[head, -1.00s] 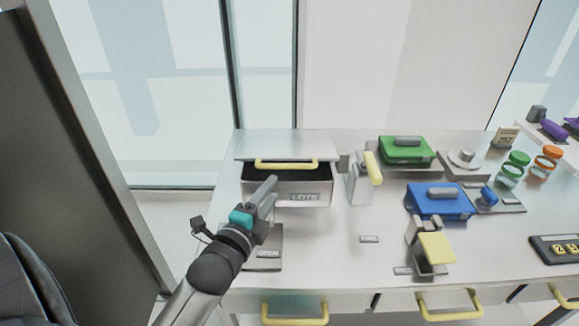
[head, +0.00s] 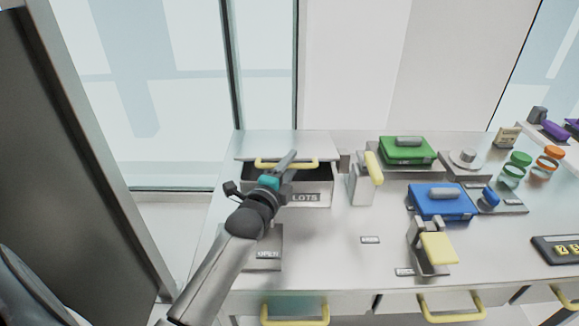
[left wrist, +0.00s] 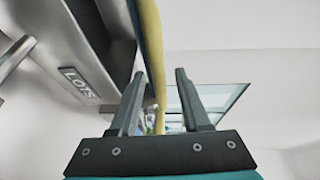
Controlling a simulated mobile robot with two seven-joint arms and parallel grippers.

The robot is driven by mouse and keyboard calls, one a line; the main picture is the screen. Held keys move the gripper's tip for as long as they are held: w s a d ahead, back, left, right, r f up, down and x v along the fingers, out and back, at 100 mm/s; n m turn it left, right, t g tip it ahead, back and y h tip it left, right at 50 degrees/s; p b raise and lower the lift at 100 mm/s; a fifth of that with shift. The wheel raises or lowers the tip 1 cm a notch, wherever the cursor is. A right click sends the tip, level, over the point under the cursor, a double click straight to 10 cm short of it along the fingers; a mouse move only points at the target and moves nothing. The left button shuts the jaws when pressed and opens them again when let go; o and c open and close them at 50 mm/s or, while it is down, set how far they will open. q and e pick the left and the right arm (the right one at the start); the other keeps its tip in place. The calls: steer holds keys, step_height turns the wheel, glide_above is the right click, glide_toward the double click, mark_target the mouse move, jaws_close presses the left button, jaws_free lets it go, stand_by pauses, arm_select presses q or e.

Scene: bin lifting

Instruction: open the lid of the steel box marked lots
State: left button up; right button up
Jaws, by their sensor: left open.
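The steel box marked LOTS (head: 318,198) stands at the back left of the bench. Its lid (head: 285,143) is raised, with the dark inside showing below it, and has a yellow bar handle (head: 305,165) on its front edge. My left gripper (head: 284,163) is at the front of the lid, over the box opening, by the handle. In the left wrist view the open fingers (left wrist: 159,73) have the yellow handle (left wrist: 151,40) running between them, with no clear grip on it. The LOTS label (left wrist: 77,82) shows at the left there. My right gripper is not in view.
A grey plate marked OPEN (head: 267,255) lies in front of the box. Green (head: 405,153) and blue (head: 440,203) boxes and a yellow-topped stand (head: 437,247) are farther right. A glass pane is behind.

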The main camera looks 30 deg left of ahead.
arm_select(q)
jaws_close()
stand_by(0.3)
stand_by(1.1)
